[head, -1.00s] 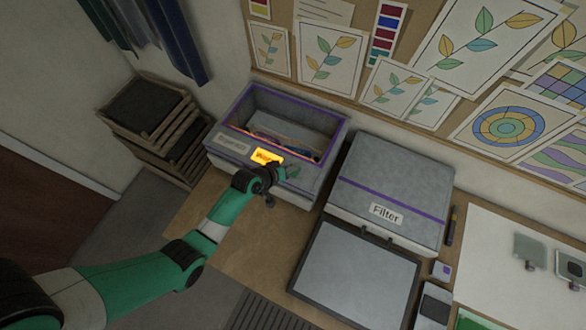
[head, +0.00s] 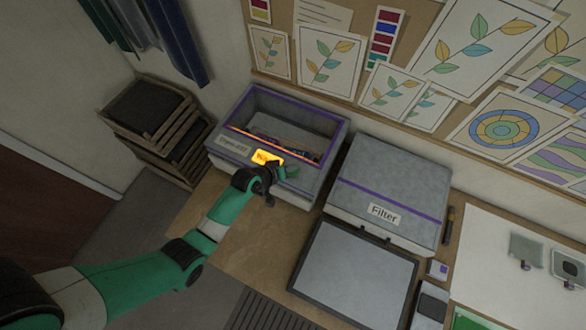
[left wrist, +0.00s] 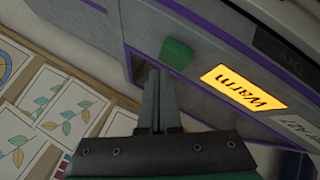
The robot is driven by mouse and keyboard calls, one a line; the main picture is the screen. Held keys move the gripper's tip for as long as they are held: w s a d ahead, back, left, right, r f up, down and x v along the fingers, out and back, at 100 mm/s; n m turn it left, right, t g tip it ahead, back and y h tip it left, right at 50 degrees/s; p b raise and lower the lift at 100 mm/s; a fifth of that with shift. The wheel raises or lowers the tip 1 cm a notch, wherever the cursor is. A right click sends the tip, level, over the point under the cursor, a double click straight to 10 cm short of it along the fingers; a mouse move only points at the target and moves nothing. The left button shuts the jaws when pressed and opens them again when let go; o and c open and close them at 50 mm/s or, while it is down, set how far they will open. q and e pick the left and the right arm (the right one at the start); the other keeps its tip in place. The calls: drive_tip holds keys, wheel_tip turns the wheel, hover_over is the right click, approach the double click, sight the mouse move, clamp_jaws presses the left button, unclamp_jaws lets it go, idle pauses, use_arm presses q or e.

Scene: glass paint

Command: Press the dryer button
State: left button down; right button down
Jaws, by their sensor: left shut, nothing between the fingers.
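The dryer (head: 228,158) is an open-topped grey box with purple trim on the left of the bench. A lit orange label (head: 266,157), reading "Warm" in the left wrist view (left wrist: 244,86), glows on its front. The green button (left wrist: 176,54) sits on the front beside the label; it also shows in the head view (head: 291,172). My left gripper (left wrist: 155,74) is shut and empty, its fingertips close beside the button. I cannot tell whether they touch it. In the head view my left gripper (head: 273,174) is at the dryer's front. My right gripper is not in view.
A closed grey box labelled "Filter" (head: 386,214) stands right of the dryer. Stacked wooden trays (head: 150,115) stand left of the dryer. Pictures hang on the board behind. The bench front of the dryer is clear.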

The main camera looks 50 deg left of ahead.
sight(291, 173)
use_arm(q)
drive_tip(key=shift+r+p, duration=2.45)
drive_tip(key=shift+r, duration=0.15)
drive_tip(key=shift+f, duration=0.1)
